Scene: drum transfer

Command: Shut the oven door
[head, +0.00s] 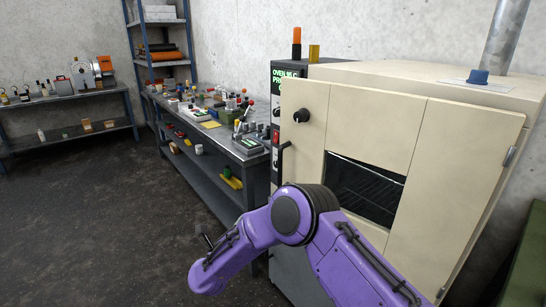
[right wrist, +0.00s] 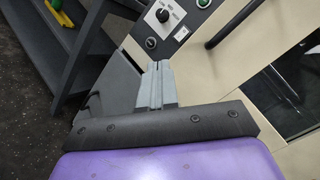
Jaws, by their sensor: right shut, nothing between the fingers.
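The oven (head: 430,80) is a large beige cabinet on the right of the head view. Its beige door (head: 375,125) has a dark window (head: 362,190) with wire racks behind it, and a hinge on its right edge. A dark bar handle (right wrist: 232,24) shows on the beige front in the right wrist view. My right gripper (right wrist: 157,68) is shut and empty, low in front of the dark control panel beside the door. It appears apart from the handle. In the head view my purple arm hides the door's lower left.
A grey workbench (head: 225,135) with tools and small parts runs along the wall left of the oven. A shelf rack (head: 160,40) and another bench (head: 65,100) stand farther back. A green box (head: 530,265) is at the lower right. Dark floor at left is clear.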

